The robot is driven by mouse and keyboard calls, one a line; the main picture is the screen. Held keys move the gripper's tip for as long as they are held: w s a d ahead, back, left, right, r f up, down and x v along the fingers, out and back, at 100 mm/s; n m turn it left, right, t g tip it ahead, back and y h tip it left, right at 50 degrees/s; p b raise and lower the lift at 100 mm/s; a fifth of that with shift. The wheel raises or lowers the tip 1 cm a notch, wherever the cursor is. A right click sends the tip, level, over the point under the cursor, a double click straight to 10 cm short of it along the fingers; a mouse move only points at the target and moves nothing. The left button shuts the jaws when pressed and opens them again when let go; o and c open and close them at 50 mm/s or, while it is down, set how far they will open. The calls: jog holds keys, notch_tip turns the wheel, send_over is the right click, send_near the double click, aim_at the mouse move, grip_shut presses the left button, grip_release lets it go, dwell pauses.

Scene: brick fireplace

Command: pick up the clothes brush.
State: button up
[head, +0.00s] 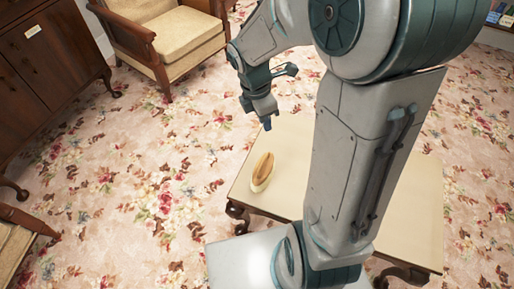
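The clothes brush (262,169) has a brown wooden back and pale bristles. It lies near the left edge of the low table (284,204) in the head view. My gripper (267,125) hangs above the table's far left part, pointing down, a little beyond the brush in the picture and apart from it. The fingertips are small and partly hidden, so I cannot tell whether they are open. Nothing shows held in them.
My arm covers the middle of the table. A cushioned wooden armchair (173,42) and a dark wooden cabinet (45,75) stand at the upper left. Part of another chair (22,235) shows at the lower left. Floral carpet (140,180) is clear left of the table.

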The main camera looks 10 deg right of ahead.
aim_at(263, 161)
jog(key=w+f+n+b, duration=0.1)
jog(key=f+n+b, duration=0.1)
jog(key=f, duration=0.4)
jog(key=w+f+n+b, duration=0.1)
jog(key=f+n+b, duration=0.1)
jog(key=f, duration=0.4)
jog(key=w+f+n+g+b, duration=0.1)
jog(key=f+n+b, duration=0.1)
jog(key=f+n, duration=0.2)
notch_tip(263, 161, down, 3)
jog(key=shift+a+f+n, duration=0.1)
jog(key=shift+a+n, duration=0.05)
jog(key=shift+n, duration=0.15)
jog(key=b+x, duration=0.3)
jog(key=x, duration=0.2)
jog(key=shift+s+f, duration=0.2)
jog(key=shift+f, duration=0.15)
jog(key=shift+r, duration=0.1)
grip_shut()
